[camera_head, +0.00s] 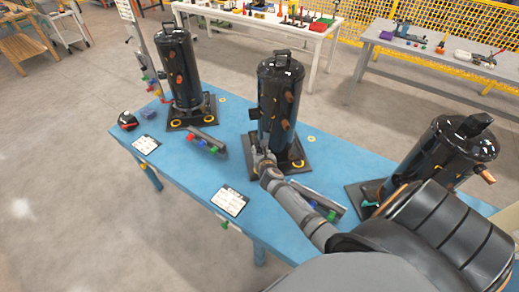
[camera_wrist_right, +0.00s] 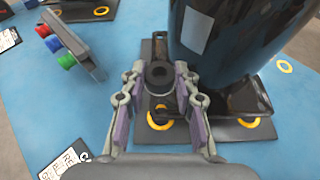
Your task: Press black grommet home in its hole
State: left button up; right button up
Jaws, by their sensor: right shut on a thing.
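My right gripper (camera_head: 262,158) reaches the front left foot of the middle black compressor (camera_head: 278,100). In the right wrist view, its fingers (camera_wrist_right: 159,80) are closed around a black ring-shaped grommet (camera_wrist_right: 159,73). The grommet is over the dark base plate (camera_wrist_right: 180,133), beside the compressor's shell (camera_wrist_right: 225,45). The hole under the grommet is hidden, and I cannot tell whether the grommet touches the plate. A yellow ring (camera_wrist_right: 160,118) lies on the plate just below the fingertips, and another (camera_wrist_right: 249,122) is to the right. My left gripper is not in view.
Other compressors stand on the blue table (camera_head: 240,125) at left (camera_head: 177,65) and right (camera_head: 455,145). Racks with coloured parts lie left (camera_head: 206,142) and right (camera_head: 322,203) of the gripper. A printed card (camera_head: 230,200) lies near the front edge. A loose yellow ring (camera_wrist_right: 285,66) lies on the table.

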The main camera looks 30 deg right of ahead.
jog(key=shift+r, duration=0.1)
jog(key=shift+s+f, duration=0.1)
jog(key=shift+f, duration=0.15)
notch_tip(320, 180, down, 4)
jog(key=b, duration=0.4)
jog(key=shift+f, duration=0.25)
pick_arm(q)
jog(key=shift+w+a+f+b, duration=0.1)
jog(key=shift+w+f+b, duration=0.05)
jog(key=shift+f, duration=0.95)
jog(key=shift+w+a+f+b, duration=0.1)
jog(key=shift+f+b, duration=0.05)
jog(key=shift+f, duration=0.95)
pick_arm(e)
jog(key=shift+f, duration=0.45)
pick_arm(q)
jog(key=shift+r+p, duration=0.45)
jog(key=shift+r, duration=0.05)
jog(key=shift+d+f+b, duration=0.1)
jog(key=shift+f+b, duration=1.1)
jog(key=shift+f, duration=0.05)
pick_arm(e)
jog(key=shift+s+f, duration=0.1)
jog(key=shift+f, duration=1.25)
jog(key=o, duration=0.9)
jog(key=shift+o, duration=0.2)
